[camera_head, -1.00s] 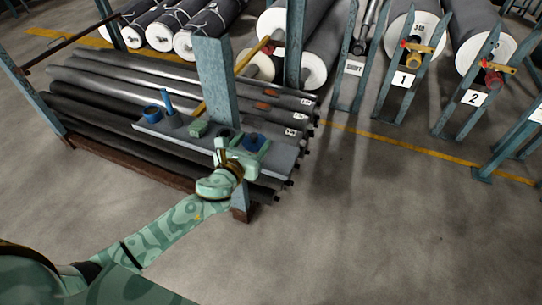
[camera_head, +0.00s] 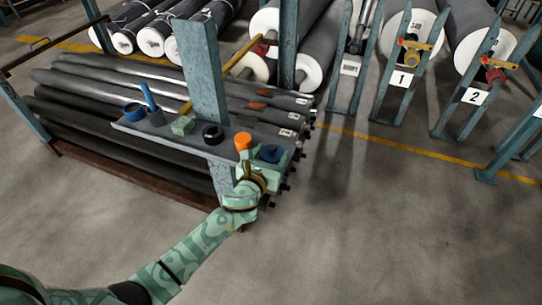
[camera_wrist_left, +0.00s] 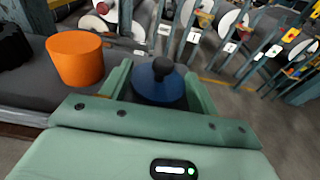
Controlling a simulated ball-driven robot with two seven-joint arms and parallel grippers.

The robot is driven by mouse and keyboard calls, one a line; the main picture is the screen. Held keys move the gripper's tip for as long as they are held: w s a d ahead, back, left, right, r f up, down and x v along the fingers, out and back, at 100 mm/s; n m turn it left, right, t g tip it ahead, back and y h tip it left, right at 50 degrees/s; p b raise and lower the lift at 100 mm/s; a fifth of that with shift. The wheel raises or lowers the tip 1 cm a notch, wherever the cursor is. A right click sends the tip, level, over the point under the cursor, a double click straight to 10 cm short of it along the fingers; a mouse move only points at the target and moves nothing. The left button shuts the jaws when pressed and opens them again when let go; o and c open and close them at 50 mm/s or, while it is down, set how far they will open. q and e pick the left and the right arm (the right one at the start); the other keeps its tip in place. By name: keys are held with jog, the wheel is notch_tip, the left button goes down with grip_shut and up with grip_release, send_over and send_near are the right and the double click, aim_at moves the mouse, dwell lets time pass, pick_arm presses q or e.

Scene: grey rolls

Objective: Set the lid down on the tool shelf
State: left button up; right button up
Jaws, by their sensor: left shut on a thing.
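The lid is a dark blue disc with a black knob; in the head view it (camera_head: 271,154) is at the right end of the tool shelf (camera_head: 165,141). My left gripper (camera_head: 268,162) is shut on it. In the wrist view the lid (camera_wrist_left: 160,84) sits between the two green fingers of my left gripper (camera_wrist_left: 160,92), knob up and roughly level. The grey shelf surface (camera_wrist_left: 30,88) lies left of the fingers in that view. I cannot tell whether the lid is above the shelf or just past its end. My right gripper is not in view.
On the shelf stand an orange cylinder (camera_head: 243,141) close left of my gripper, a black ring (camera_head: 213,135), a green block (camera_head: 183,126), a blue cup (camera_head: 134,113) and a blue upright handle (camera_head: 150,97). Open floor (camera_head: 390,220) lies right.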

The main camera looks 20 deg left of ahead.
pick_arm(q)
jog(key=shift+f, duration=0.1)
jog(key=o, duration=1)
jog(key=shift+c, duration=0.2)
